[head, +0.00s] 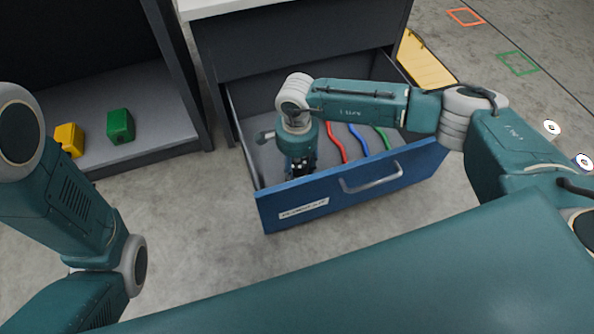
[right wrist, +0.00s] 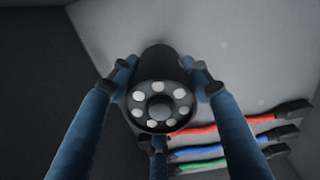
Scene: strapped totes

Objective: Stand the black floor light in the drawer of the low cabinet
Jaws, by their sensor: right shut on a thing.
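The black floor light (right wrist: 158,105) shows in the right wrist view as a dark cylinder with a ring of pale round lenses on its end. My right gripper (right wrist: 160,88) is shut on it, with fingers at both sides. In the head view my right gripper (head: 298,172) reaches down inside the open blue-fronted drawer (head: 355,186) of the low cabinet (head: 300,45), near its left end. The light is hidden there by my wrist. I cannot tell whether it touches the drawer floor. My left arm is at the left edge of the head view; its gripper is out of view.
Red (head: 337,143), blue (head: 359,138) and green (head: 381,136) strap-like things lie in the drawer, right of my gripper. A yellow block (head: 69,140) and a green block (head: 120,126) sit on a grey shelf at left. A yellow panel (head: 425,62) is behind the drawer's right side.

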